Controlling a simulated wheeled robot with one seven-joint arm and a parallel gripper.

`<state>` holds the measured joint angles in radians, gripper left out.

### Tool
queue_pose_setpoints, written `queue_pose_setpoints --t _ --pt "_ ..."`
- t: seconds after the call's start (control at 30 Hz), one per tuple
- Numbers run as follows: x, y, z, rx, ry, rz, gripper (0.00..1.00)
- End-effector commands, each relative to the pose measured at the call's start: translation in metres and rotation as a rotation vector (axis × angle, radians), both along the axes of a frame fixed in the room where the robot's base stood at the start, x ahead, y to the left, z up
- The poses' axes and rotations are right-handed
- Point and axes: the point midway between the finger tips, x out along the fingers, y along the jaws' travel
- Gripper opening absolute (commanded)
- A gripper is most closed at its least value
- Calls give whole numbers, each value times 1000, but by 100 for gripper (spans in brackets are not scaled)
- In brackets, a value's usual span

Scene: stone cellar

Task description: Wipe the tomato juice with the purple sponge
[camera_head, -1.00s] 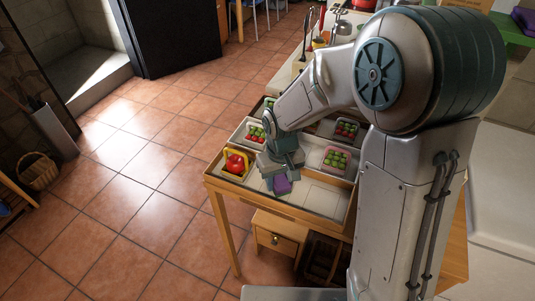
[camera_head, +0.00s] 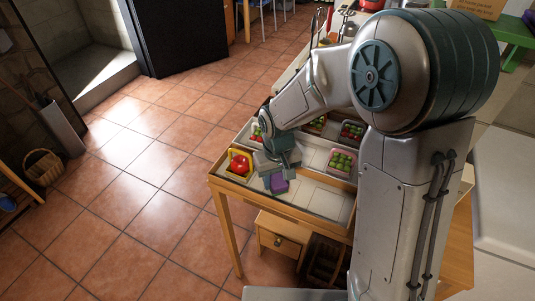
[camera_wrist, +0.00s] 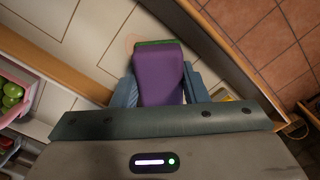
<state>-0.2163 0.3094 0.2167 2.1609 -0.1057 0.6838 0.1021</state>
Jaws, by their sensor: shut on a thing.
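My gripper (camera_head: 277,172) is shut on the purple sponge (camera_wrist: 158,76), which has a green layer (camera_wrist: 155,43) at its far end. The sponge also shows in the head view (camera_head: 279,186), below the fingers and low over the pale tiled tabletop, on the front left part of the table (camera_head: 318,196). I cannot tell whether it touches the surface. A faint pinkish-orange mark, likely tomato juice (camera_wrist: 130,41), shows beside the sponge's far end in the wrist view. The rest of it may lie hidden under the sponge.
A yellow crate (camera_head: 231,158) with a red tomato stands close left of my gripper. A pink crate (camera_head: 331,170) with green produce stands to the right. More produce crates stand behind. A raised wooden rim (camera_wrist: 217,47) edges the table. The front right tabletop is bare.

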Motion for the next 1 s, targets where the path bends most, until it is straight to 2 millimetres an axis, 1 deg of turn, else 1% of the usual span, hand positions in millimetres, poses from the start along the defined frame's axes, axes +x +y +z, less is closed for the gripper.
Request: queue_pose_setpoints --t 0.03,0.17,0.27,0.3,0.33,0.9,1.0 --pt "2 4 4 2 -3 -1 15" --pt "3 12 -3 2 0 -8 15" --pt "4 14 12 2 -2 -12 15" --pt "5 14 23 4 -7 -13 15" --pt "4 14 26 3 -4 -13 15" --pt "5 12 76 2 -3 -16 15" --pt "5 12 82 2 -3 -16 15"
